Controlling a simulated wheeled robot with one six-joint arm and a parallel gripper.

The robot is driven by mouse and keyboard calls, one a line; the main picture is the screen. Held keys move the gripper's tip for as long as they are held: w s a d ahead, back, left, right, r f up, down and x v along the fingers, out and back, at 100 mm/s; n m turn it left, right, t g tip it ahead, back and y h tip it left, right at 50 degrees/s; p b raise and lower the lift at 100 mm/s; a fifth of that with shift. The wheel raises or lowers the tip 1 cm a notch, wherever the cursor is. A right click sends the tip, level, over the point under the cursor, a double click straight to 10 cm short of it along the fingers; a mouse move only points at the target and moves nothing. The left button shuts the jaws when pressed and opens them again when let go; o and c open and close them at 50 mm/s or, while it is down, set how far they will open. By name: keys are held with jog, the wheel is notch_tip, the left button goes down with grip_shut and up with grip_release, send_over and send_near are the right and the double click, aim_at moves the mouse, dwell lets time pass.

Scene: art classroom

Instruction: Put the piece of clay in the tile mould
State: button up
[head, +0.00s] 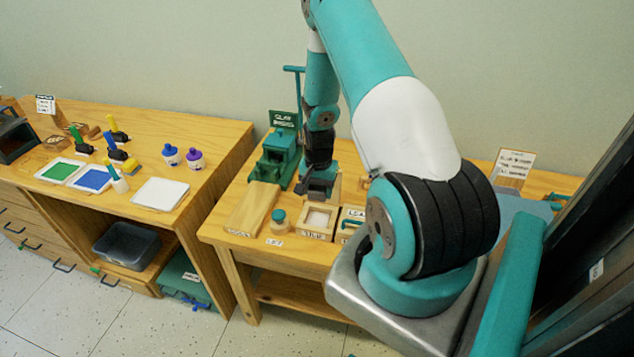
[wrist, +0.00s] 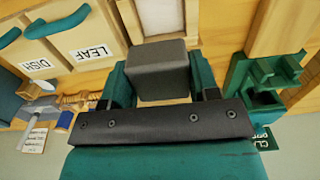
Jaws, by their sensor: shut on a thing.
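My gripper (wrist: 160,82) is shut on a dark grey piece of clay (wrist: 161,66), a block held between its two teal fingers in the wrist view. In the head view my gripper (head: 317,183) is above the worktable, just behind the tile mould; the clay is hard to make out there. The tile mould (head: 304,231) is a square wooden frame with a pale inside, near the table's front edge. In the wrist view the tile mould (wrist: 130,20) is partly cut off at the top, beyond the clay. The clay appears apart from it.
The leaf mould (wrist: 104,22) and the dish mould (wrist: 30,75) lie beside the tile mould. A paint table (head: 225,140) is further left.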

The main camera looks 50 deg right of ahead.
jog(key=shift+f+b, duration=3.15)
jog(key=shift+f, duration=1.25)
jog(key=shift+a, duration=0.2)
jog(key=o, duration=1.1)
jog(key=shift+r, duration=0.15)
jog(key=shift+r+p, duration=2.85)
jog(key=shift+r, duration=1.05)
